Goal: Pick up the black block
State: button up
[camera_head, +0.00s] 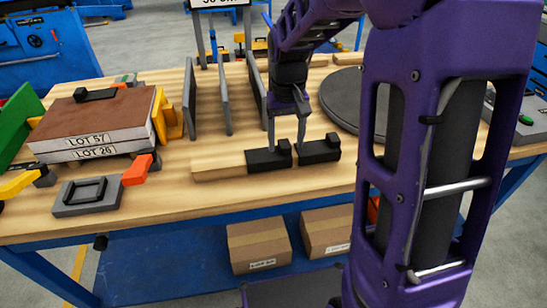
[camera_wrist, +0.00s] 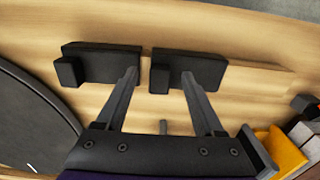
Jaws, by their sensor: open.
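Two black blocks with a raised knob at one end lie near the front edge of the wooden table. In the head view one black block (camera_head: 264,161) is on the left, against a pale wooden block (camera_head: 219,169); the other black block (camera_head: 320,151) is to its right. In the wrist view they show reversed, the first at right (camera_wrist: 201,68) and the second at left (camera_wrist: 108,63). My gripper (camera_head: 286,144) points down, open and empty, its fingers over the gap between them. Each fingertip (camera_wrist: 160,74) overlaps one block in the wrist view. Contact cannot be told.
Upright grey panels (camera_head: 225,98) stand behind and left. A dark round plate (camera_head: 340,97) lies to the right. A stack of labelled boards (camera_head: 95,133) and a grey tray (camera_head: 68,207) are at the left. Bare tabletop (camera_head: 190,225) lies in front.

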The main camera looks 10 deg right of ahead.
jog(key=shift+f, duration=0.5)
grip_shut()
jog(key=shift+r, duration=0.1)
